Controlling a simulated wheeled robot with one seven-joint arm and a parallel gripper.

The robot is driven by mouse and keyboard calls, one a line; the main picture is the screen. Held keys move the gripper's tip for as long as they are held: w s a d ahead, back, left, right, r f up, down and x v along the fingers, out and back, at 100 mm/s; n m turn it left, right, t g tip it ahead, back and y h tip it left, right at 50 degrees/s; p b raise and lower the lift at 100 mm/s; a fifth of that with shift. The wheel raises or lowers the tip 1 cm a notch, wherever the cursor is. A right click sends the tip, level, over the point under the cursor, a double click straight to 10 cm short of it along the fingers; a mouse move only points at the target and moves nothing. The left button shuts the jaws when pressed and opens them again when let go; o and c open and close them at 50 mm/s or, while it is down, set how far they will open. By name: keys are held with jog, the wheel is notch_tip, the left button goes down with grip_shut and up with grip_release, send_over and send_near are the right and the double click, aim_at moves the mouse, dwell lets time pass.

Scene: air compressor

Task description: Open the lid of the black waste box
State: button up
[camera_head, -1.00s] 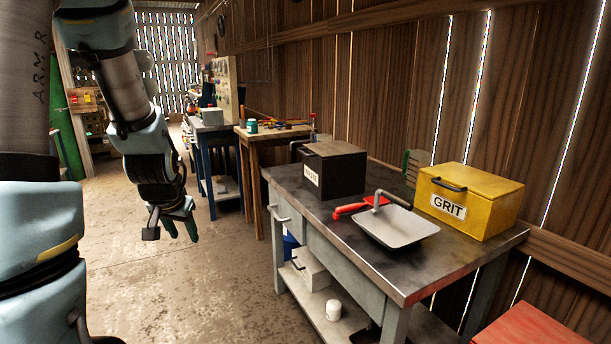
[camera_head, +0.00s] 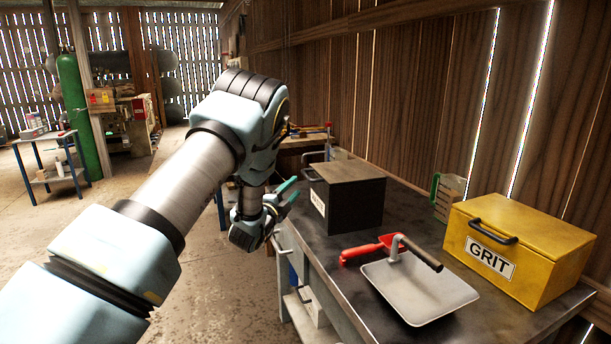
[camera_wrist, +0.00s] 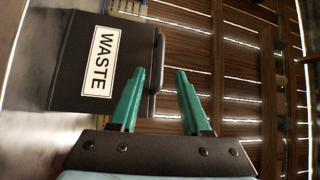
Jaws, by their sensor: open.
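The black waste box (camera_head: 358,204) stands on the dark workbench, upright, with its lid (camera_head: 345,171) down. A dark bar handle (camera_head: 312,173) sits at the lid's front edge. In the wrist view the box (camera_wrist: 65,75) appears turned sideways at the left, its white WASTE label (camera_wrist: 101,62) facing me. There the handle (camera_wrist: 158,62) lies ahead, roughly between my fingertips; I cannot tell how far beyond them. My gripper (camera_head: 291,191), with green fingers, is in front of the box, left of it in the head view. In the wrist view my gripper (camera_wrist: 160,72) is open and empty.
On the workbench (camera_head: 320,265), right of the box, lie a red-handled tool (camera_head: 365,250) and a grey pan (camera_head: 420,292). A yellow GRIT box (camera_head: 520,245) stands farther right. The floor at left is open.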

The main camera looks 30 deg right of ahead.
aim_at(306, 174)
jog(key=p+x, duration=0.3)
jog(key=x, duration=0.6)
jog(key=shift+s, duration=0.1)
grip_shut()
dwell(1.2)
